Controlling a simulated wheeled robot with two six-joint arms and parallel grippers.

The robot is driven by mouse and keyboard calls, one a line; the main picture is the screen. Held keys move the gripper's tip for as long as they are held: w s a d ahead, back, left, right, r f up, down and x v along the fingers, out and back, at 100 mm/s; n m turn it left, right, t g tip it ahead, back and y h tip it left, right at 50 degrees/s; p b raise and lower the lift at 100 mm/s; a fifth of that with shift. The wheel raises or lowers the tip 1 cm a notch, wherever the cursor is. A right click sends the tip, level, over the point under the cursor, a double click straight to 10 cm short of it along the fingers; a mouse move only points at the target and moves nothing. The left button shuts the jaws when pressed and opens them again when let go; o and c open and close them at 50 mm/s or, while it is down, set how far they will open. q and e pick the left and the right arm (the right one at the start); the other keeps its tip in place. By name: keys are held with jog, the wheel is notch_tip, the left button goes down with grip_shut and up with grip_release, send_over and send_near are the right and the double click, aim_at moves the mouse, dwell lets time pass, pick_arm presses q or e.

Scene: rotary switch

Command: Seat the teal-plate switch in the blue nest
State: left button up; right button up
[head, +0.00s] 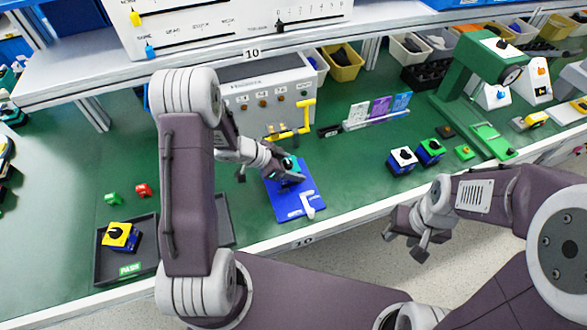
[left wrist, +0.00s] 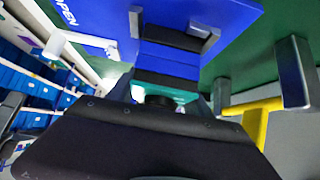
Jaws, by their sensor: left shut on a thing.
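The teal-plate switch (head: 291,164) is in my left gripper (head: 283,172), over the upper part of the blue nest (head: 286,205). In the left wrist view, its teal plate (left wrist: 183,93) and blue body (left wrist: 170,64) show between my left gripper's fingers (left wrist: 178,100). The blue nest (left wrist: 238,14) lies just beyond it, with short grey posts on both sides of the body. I cannot tell whether the body touches the nest floor. The nest's white lever (head: 308,205) is at its lower right. My right gripper (head: 424,238) is empty and open, off the bench's front edge.
A yellow toggle clamp (head: 303,122) stands behind the nest, before a grey test box (head: 262,95). White-plate (head: 403,158) and green-plate (head: 430,150) switches stand to the right. A black tray (head: 106,262) holds a yellow-plate switch (head: 121,236). A green press (head: 478,75) stands at right.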

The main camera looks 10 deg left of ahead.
pick_arm(q)
jog(key=o, duration=1.6)
jog(key=shift+f, duration=0.1)
jog(key=shift+r, duration=0.25)
jog(key=p+v, duration=0.3)
jog(key=v, duration=0.9)
jog(key=shift+p, duration=0.3)
jog(key=shift+s+f, duration=0.1)
